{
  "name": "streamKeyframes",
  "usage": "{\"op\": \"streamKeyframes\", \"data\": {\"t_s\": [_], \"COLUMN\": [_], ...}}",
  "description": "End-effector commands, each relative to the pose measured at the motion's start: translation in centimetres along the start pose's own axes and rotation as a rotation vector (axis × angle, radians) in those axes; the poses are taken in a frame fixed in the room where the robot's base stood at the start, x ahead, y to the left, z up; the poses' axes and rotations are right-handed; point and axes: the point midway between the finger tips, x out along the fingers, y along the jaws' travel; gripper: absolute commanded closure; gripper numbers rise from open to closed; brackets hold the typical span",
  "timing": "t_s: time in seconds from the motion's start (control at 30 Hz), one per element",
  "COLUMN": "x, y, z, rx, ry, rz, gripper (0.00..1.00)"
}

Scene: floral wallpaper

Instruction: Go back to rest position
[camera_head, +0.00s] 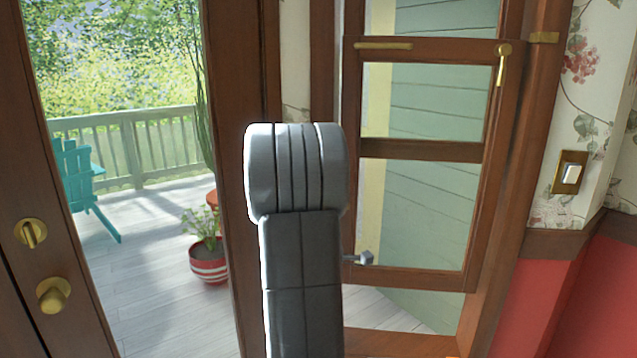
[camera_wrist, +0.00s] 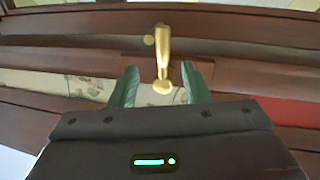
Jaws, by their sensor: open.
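My arm (camera_head: 300,250) rises in the middle of the head view and hides part of the window frame behind it. A brass handle (camera_wrist: 162,60) shows in the gap between the fingers, in front of brown wood. Whether the fingers touch it cannot be told. Nothing is gripped.
A wood-framed window (camera_head: 420,150) with a brass latch (camera_head: 502,65) stands right of my arm. A brown door with a brass knob (camera_head: 53,295) is at left. A light switch (camera_head: 570,172) is on the floral wall. Outside are a teal chair (camera_head: 78,175) and a striped flowerpot (camera_head: 208,262).

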Motion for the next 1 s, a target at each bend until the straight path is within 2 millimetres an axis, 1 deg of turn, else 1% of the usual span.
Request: {"op": "streamKeyframes", "data": {"t_s": [0.03,0.23,0.4,0.6,0.77,1.0], "x": [1.1,5.0,4.6,4.5,4.4,4.4], "y": [0.1,0.0,-0.8,-1.3,-1.5,-1.5], "z": [0.1,0.1,-0.1,-0.3,-0.4,-0.4], "rx": [0.0,0.0,0.15,0.269,0.306,0.31], "ry": [-0.001,-0.002,-0.03,-0.053,-0.061,-0.062], "rz": [0.001,0.0,-0.003,-0.002,-0.002,-0.002], "gripper": [0.57,0.57,0.57,0.57,0.57,0.57]}}
